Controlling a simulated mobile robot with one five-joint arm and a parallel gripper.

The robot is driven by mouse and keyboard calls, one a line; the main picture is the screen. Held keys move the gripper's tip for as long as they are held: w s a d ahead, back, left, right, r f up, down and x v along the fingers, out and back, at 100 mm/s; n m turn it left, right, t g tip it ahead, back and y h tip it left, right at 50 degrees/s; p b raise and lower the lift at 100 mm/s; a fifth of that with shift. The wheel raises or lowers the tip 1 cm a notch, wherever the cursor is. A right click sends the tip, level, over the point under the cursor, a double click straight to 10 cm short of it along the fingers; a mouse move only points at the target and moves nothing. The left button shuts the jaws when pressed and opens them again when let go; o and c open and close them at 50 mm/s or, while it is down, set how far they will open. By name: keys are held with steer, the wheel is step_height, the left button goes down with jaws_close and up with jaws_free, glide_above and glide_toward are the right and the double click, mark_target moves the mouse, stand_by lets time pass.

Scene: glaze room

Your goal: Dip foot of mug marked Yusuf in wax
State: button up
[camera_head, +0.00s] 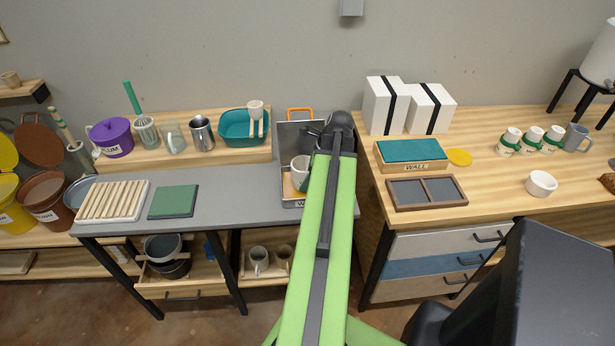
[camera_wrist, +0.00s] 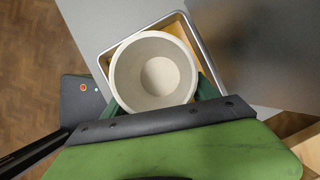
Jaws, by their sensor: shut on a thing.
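A pale cream mug (camera_head: 299,172) is at the wax pan (camera_head: 291,203), a grey metal pan with amber wax inside. In the wrist view my gripper (camera_wrist: 158,98) is shut on the mug (camera_wrist: 154,72), with green fingers at its sides. I look down into the mug, which is empty. The pan's rim (camera_wrist: 127,39) and some wax (camera_wrist: 183,32) show around it. I cannot tell whether the foot touches the wax. No name on the mug can be read. My arm hides part of the pan in the head view.
A green square mat (camera_head: 173,201) and a slatted wooden rack (camera_head: 113,201) lie left on the grey table. A teal basin (camera_head: 243,127) stands behind. On the right bench are a teal-topped wall block (camera_head: 411,154), several banded cups (camera_head: 532,139) and a white bowl (camera_head: 541,183).

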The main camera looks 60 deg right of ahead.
mark_target(308, 157)
steer(key=shift+f+b, duration=0.9)
stand_by(0.7)
steer(key=shift+r, duration=0.15)
stand_by(1.0)
steer(key=shift+r+p, duration=1.4)
steer(key=shift+p, duration=0.15)
step_height(308, 157, up, 7)
steer(key=p, duration=0.7)
steer(key=shift+s, duration=0.1)
